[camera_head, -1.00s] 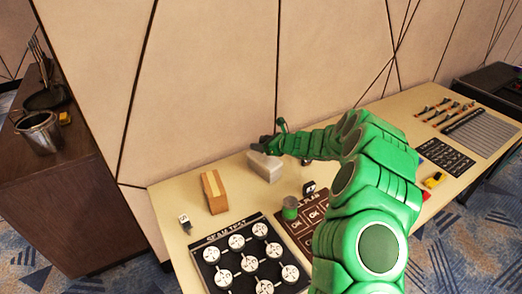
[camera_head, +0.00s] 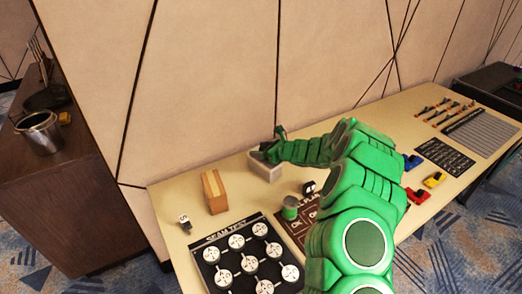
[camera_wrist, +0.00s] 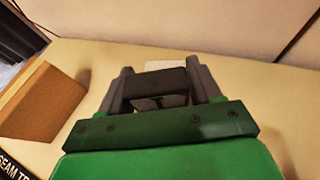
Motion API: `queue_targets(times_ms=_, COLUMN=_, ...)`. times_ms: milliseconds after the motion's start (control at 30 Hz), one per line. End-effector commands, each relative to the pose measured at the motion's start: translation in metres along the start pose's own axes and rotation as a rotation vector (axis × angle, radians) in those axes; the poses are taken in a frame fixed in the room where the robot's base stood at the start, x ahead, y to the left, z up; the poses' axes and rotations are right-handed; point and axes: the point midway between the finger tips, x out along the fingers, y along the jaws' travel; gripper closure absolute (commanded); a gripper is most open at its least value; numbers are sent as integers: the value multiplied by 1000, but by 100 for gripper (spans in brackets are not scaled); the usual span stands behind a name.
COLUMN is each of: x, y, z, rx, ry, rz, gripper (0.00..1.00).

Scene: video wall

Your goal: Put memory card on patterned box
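My gripper (camera_head: 274,143) is over the back of the table, at the pale grey box (camera_head: 265,167). In the wrist view, a dark block with pale marks, which looks like the memory card (camera_wrist: 157,84), fills the space between my gripper's two grey fingers (camera_wrist: 158,92). A pale surface shows just beyond it. A brown box with a lighter stripe (camera_head: 214,191) stands to the left of the grey box; it also shows at the left of the wrist view (camera_wrist: 42,102). I cannot tell for sure which box is the patterned one.
A small black-and-white item (camera_head: 185,222) stands near the table's left edge. A green can (camera_head: 290,207) and a small black item (camera_head: 309,188) stand in front of my arm. A black board with several white discs (camera_head: 248,256) lies in front. The wall runs close behind.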

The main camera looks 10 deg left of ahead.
Motion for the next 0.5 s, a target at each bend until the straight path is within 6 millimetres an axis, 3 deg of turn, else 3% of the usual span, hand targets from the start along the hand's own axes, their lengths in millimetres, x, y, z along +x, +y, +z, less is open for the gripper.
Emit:
queue_targets(times_ms=100, x=0, y=0, z=0, rx=0, ry=0, rz=0, gripper=20)
queue_targets(times_ms=500, x=-4, y=0, z=2, rx=2, ry=0, rz=0, gripper=20)
